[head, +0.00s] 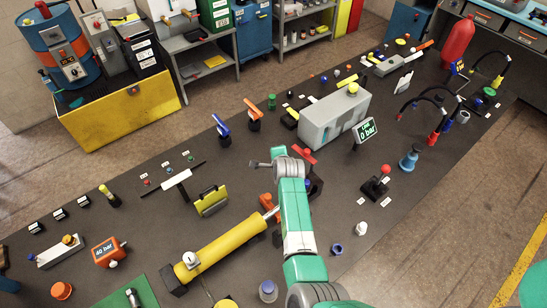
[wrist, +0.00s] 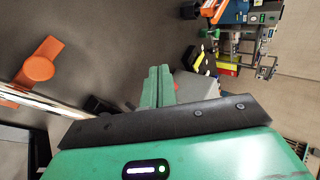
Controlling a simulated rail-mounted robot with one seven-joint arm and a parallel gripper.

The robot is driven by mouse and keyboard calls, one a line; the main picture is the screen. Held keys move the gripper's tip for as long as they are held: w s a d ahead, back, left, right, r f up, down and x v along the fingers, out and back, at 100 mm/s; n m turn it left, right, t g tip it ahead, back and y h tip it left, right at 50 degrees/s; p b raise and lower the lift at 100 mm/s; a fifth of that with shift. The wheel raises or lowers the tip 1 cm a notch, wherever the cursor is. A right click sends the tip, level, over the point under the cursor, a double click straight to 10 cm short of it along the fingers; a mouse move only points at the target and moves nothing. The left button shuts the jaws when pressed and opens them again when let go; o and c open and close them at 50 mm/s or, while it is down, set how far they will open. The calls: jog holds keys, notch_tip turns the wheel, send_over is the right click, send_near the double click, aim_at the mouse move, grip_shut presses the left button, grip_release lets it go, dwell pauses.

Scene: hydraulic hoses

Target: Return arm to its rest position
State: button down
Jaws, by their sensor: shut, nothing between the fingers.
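My arm reaches up from the bottom of the head view over the dark bench (head: 350,240). Its end is bent to the left, with my gripper (head: 254,164) above the middle of the bench. In the wrist view my gripper's green fingers (wrist: 158,86) lie side by side with no visible gap. They hold nothing and appear clear of the objects around them. Part of the bench behind my arm is hidden.
A yellow cylinder (head: 227,247) lies left of my arm. A grey box (head: 334,118) and a 0 bar display (head: 366,130) stand beyond it to the right. A red-knobbed joystick (head: 377,183) is right of my arm. Open floor (head: 455,240) lies at lower right.

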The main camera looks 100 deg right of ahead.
jog(key=shift+w+a+r, duration=0.4)
jog(key=shift+w+r, duration=0.15)
jog(key=shift+r, duration=0.1)
